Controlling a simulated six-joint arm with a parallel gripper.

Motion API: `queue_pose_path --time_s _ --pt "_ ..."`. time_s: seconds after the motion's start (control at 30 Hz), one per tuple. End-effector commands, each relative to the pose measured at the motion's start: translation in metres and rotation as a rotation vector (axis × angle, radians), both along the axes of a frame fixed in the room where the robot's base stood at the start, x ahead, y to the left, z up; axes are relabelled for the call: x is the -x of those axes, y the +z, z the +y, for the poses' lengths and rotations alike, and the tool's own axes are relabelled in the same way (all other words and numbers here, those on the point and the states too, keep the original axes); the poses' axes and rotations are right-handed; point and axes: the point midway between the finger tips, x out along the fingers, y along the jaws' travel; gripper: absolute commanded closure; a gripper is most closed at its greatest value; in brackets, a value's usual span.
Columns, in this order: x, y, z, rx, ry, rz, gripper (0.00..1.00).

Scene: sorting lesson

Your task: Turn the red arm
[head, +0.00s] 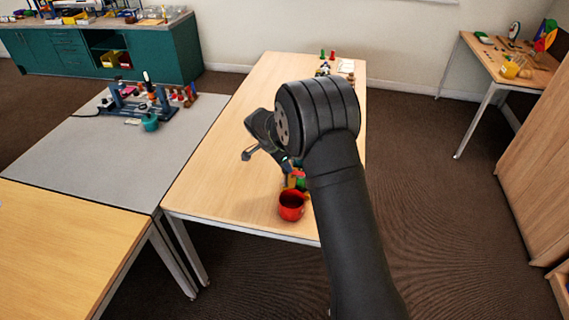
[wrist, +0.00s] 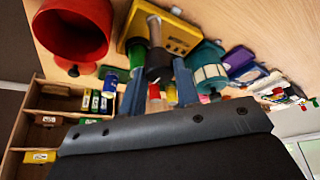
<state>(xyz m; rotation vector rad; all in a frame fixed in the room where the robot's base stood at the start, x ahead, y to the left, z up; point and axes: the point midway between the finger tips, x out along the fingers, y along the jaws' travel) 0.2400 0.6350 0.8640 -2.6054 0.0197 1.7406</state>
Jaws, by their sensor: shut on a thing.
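My gripper (head: 285,165) is low over the near end of the wooden table, partly hidden by my own arm. In the wrist view its two fingers (wrist: 159,82) stand around a small red piece (wrist: 154,92), which I take to be the red arm. A red part (head: 298,174) also shows beside the fingers in the head view. The fingers are shut on it, though the contact itself is mostly hidden.
A red pot (head: 291,205) stands near the table's front edge; it is large in the wrist view (wrist: 72,32). A teal drum (wrist: 208,70) and purple piece (wrist: 237,62) sit close by. A compartmented wooden tray (wrist: 50,105) is at left. The table's left middle (head: 225,150) is clear.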

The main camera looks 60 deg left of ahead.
Motion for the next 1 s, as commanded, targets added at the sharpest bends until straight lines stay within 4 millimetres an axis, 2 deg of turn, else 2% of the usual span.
queue_pose_path --time_s 0.27,0.3,0.4,0.77,0.87,1.0 --pt "0.0 0.0 0.0 0.0 -0.001 0.001 0.94" --pt "0.0 0.0 0.0 0.0 -0.001 0.001 0.69" --pt "0.0 0.0 0.0 0.0 -0.001 0.001 0.49" --pt "0.002 0.004 0.0 -0.001 0.0 0.0 0.49" --pt "0.006 0.014 0.001 -0.002 0.001 0.0 0.49" --pt "0.017 0.041 0.001 -0.004 0.001 -0.001 0.49"
